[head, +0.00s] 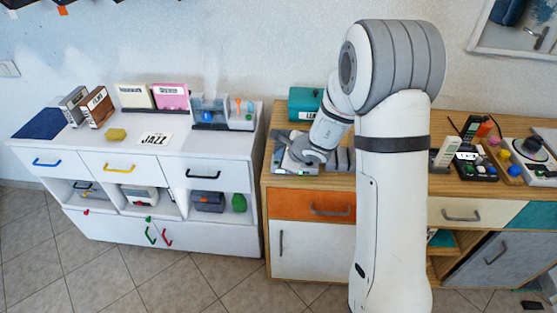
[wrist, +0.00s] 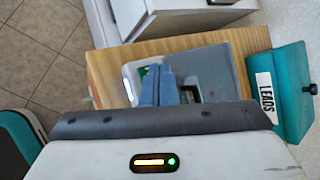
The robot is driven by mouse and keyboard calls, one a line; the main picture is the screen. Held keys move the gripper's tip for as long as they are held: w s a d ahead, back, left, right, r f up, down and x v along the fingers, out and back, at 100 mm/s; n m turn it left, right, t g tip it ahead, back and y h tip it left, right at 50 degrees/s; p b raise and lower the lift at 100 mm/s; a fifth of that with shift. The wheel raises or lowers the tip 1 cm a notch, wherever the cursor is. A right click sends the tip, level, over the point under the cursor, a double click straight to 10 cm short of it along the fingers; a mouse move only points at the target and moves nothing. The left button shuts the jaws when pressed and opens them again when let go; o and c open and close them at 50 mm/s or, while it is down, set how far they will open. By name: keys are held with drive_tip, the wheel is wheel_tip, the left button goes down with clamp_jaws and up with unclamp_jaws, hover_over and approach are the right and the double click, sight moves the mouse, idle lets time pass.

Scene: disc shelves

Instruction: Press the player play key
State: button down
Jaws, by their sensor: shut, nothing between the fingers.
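My gripper in the head view (head: 281,146) is small and partly hidden. The play key's marking is not readable.
A teal box labelled LEADS (wrist: 290,95) stands close by, behind the device in the head view (head: 306,98). A white cabinet (head: 190,148) with boxes on top stands left across a narrow gap. Several devices (head: 480,160) crowd the wooden top's right end.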

drive_tip(key=shift+r, duration=0.15)
drive_tip(key=shift+r+p, duration=0.4)
drive_tip(key=shift+r, duration=0.25)
drive_tip(key=shift+r+p, duration=1.75)
drive_tip(key=shift+r, duration=0.8)
